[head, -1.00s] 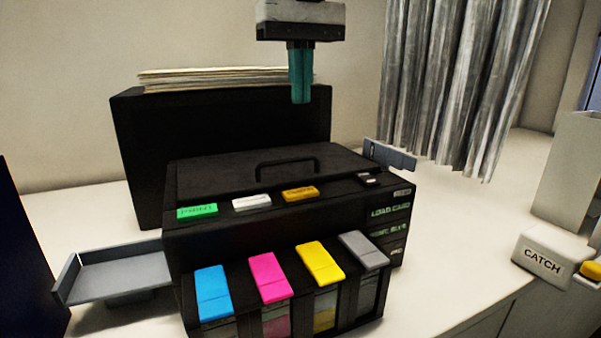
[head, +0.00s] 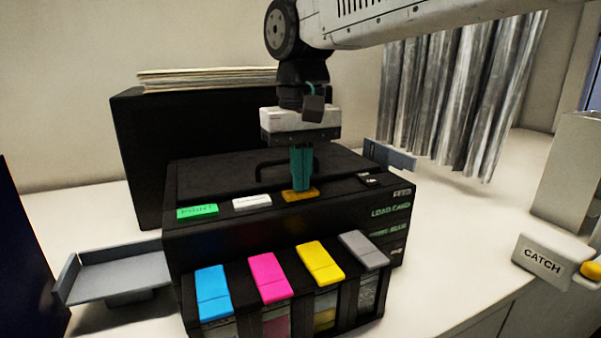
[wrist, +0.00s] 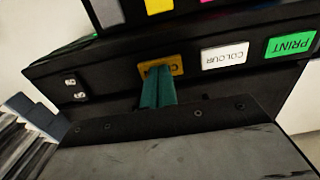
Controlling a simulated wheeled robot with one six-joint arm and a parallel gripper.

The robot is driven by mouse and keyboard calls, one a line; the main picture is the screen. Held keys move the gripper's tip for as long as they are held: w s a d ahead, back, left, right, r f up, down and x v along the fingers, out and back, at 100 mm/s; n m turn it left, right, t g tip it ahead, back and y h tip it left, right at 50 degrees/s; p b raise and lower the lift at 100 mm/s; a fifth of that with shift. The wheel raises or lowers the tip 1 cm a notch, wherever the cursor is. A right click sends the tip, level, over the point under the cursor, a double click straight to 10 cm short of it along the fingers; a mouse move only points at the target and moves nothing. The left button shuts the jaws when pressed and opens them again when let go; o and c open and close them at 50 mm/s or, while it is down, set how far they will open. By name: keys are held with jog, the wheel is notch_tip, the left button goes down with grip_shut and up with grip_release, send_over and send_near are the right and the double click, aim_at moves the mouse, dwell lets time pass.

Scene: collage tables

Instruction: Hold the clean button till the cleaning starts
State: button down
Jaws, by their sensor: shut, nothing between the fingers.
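The black printer (head: 340,222) stands on the white table. On its top front edge are a green button (head: 197,211), a white button (head: 252,202) and an orange button (head: 299,195). My gripper (head: 301,186) is shut and empty, pointing down with its teal fingertips at the orange button. The wrist view shows the fingertips (wrist: 158,72) over the orange button (wrist: 175,64), hiding most of its label. They look to be touching it. The green button reads PRINT (wrist: 290,44) and the white one COLOUR (wrist: 225,55).
Cyan, magenta, yellow and grey ink cartridges (head: 268,277) stand at the printer's front. A grey tray (head: 118,270) juts out left. A black box with papers (head: 140,150) stands behind. A CATCH block (head: 545,256) sits at the right.

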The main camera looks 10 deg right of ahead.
jog(key=shift+s+f, duration=0.15)
jog(key=shift+f, duration=0.95)
dwell(1.2)
notch_tip(320, 180, up, 15)
jog(key=shift+r, duration=0.15)
dwell(0.4)
